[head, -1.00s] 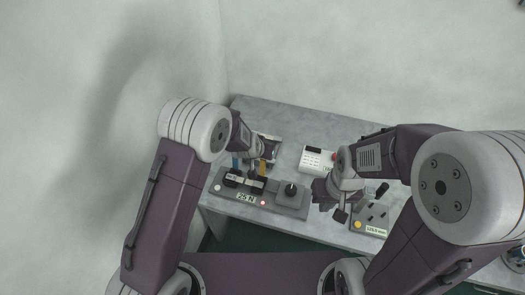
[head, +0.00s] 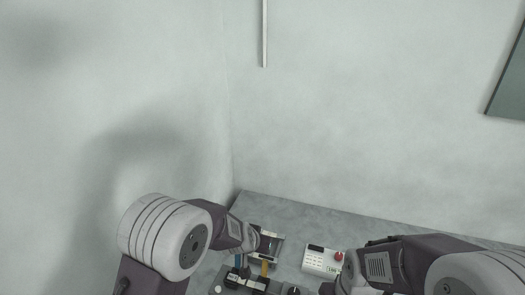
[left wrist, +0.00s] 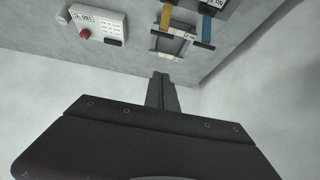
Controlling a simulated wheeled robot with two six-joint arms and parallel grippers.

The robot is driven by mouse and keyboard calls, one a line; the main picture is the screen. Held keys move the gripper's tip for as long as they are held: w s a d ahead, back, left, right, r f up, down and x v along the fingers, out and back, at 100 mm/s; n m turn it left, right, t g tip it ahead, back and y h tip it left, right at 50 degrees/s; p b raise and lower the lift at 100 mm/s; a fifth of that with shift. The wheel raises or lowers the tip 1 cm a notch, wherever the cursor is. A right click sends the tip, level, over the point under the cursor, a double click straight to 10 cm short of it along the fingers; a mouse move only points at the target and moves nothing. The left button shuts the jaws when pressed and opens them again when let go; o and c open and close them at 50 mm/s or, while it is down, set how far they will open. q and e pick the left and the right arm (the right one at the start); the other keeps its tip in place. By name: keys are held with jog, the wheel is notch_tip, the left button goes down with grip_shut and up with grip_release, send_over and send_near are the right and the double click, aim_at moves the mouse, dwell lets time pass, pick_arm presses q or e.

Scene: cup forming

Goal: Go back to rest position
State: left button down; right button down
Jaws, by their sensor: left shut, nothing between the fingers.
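My left gripper (left wrist: 160,82) shows in the left wrist view with its two fingers closed together and nothing between them. In the head view my left arm reaches in from the left, and its wrist is over the back left of the grey table (head: 300,218). The fingers cannot be made out there. My right arm comes in from the lower right in the head view.
A white box with a display and red button (head: 322,261) stands on the table between my arms. A metal frame (left wrist: 172,44) with yellow and blue strips (left wrist: 205,27) is near my left gripper. A dark panel (head: 508,82) hangs on the wall.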

pick_arm(q)
jog(key=s+a+f+n+y+b, duration=0.1)
jog(key=s+a+f+n+b, duration=0.2)
jog(key=a+b, duration=0.7)
jog(key=s+a+f+g+p, duration=0.1)
jog(key=s+a+f+g, duration=0.1)
jog(key=s, duration=0.7)
jog(key=s+a+f+g+y+p, duration=0.1)
jog(key=s+a+f+g, duration=0.1)
jog(key=s, duration=0.7)
jog(key=shift+s+a+f+n+g, duration=0.35)
jog(key=shift+a+g, duration=0.55)
jog(key=shift+a, duration=0.25)
